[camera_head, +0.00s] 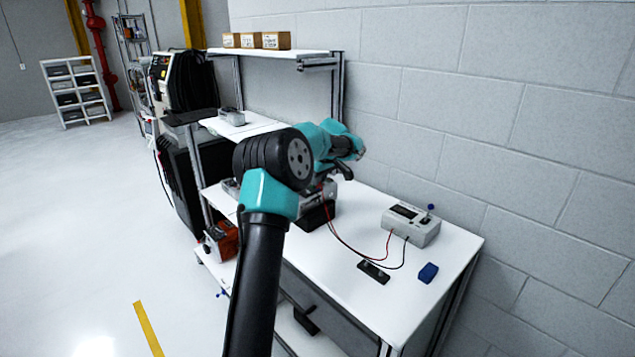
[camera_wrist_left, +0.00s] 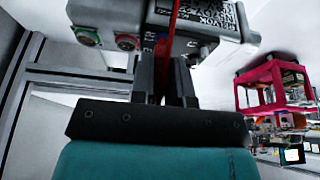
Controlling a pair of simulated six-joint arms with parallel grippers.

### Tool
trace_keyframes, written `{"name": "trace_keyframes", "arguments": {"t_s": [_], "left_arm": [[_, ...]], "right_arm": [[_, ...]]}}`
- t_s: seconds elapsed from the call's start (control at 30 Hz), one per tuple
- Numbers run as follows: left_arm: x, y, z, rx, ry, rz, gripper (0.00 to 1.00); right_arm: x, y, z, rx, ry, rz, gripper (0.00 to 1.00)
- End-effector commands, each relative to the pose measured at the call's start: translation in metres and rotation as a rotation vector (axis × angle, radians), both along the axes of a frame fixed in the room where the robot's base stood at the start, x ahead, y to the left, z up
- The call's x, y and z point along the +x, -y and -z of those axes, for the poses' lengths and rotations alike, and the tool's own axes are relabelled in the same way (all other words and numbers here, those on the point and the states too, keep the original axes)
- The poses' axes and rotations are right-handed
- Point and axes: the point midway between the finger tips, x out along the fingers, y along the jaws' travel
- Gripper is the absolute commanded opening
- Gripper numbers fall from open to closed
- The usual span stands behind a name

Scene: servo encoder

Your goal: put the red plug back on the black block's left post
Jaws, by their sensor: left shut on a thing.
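My left arm runs up from the bottom of the head view. Its gripper (camera_head: 347,170) is over the back of the bench, small and partly hidden by the arm. In the left wrist view, the gripper (camera_wrist_left: 165,68) is shut on a thin red piece, the red plug (camera_wrist_left: 161,52) with its lead rising above. The plug's tip is hard to make out. The black block (camera_head: 373,272) lies flat on the front of the bench, well away from the gripper. Its posts are too small to tell apart. My right gripper does not show.
A grey meter box (camera_head: 410,224) with red and black leads stands behind the block. A blue piece (camera_head: 428,272) lies right of it. A grey device with round connectors (camera_wrist_left: 125,42) is close to the gripper. The white bench top (camera_head: 345,305) is clear in front.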

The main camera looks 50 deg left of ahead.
Motion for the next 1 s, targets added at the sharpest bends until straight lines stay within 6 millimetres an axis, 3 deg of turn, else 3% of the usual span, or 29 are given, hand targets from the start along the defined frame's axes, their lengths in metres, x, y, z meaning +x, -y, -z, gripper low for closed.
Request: {"name": "trace_keyframes", "arguments": {"t_s": [0.63,1.0], "left_arm": [[0.000,0.000,-0.002,0.000,0.001,0.000,0.00],[0.000,0.000,-0.015,0.000,0.001,0.000,0.00]], "right_arm": [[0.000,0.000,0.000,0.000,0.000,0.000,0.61],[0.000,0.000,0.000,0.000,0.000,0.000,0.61]]}}
